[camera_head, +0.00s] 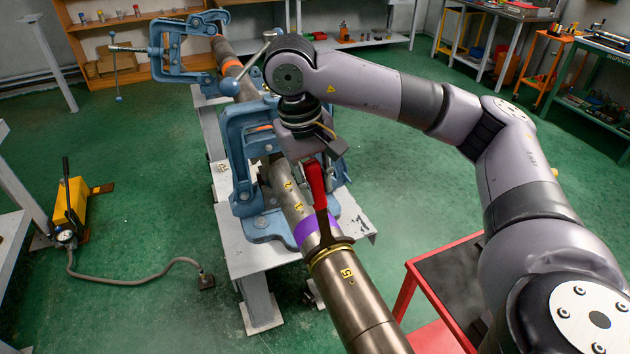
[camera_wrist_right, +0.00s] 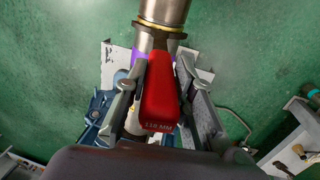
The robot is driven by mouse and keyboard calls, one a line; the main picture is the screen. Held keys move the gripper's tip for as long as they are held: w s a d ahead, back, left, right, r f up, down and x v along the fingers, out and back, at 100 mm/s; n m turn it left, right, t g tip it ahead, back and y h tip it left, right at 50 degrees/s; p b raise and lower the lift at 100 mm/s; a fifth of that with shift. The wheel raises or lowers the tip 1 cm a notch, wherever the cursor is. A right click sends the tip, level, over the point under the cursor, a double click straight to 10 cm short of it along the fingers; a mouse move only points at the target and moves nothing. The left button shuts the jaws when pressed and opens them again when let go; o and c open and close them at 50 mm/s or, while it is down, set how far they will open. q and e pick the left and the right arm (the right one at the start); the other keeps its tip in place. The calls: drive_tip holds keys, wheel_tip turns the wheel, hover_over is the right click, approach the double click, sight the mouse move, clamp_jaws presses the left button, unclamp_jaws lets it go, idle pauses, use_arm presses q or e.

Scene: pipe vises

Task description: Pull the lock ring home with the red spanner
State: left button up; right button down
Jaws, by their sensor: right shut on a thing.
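The red spanner (camera_head: 317,186) slants down onto the steel pipe (camera_head: 352,300), its dark head (camera_head: 327,238) at the brass-coloured lock ring (camera_head: 331,251). Whether the head fully hooks the ring, I cannot tell. My right gripper (camera_head: 318,163) is shut on the spanner's handle above the pipe. In the right wrist view, the fingers (camera_wrist_right: 163,68) lie on both sides of the red handle (camera_wrist_right: 161,100), which is marked 118 MM. The lock ring (camera_wrist_right: 161,26) shows beyond it, with a purple band (camera_head: 318,227) beside it on the pipe. My left gripper is out of view.
A blue pipe vise (camera_head: 240,150) stands around the pipe on a grey stand (camera_head: 262,260), close to my right gripper. Another blue vise (camera_head: 172,50) stands farther back. A red-framed cart (camera_head: 411,285) is right of the pipe. A yellow pump (camera_head: 70,203) with a hose lies left.

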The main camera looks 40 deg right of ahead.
drive_tip(key=shift+d+f+b, duration=0.1)
drive_tip(key=shift+f+b, duration=0.5)
drive_tip(key=shift+f, duration=0.05)
idle(1.4)
drive_tip(key=shift+s+d+f, duration=0.1)
drive_tip(key=shift+d, duration=0.1)
drive_tip(key=d+b, duration=0.1)
drive_tip(key=s+d+y+b, duration=0.1)
drive_tip(key=d, duration=0.1)
drive_tip(key=shift+d+y, duration=0.1)
drive_tip(key=shift+y, duration=0.2)
drive_tip(key=shift+r, duration=0.2)
drive_tip(key=shift+b, duration=0.3)
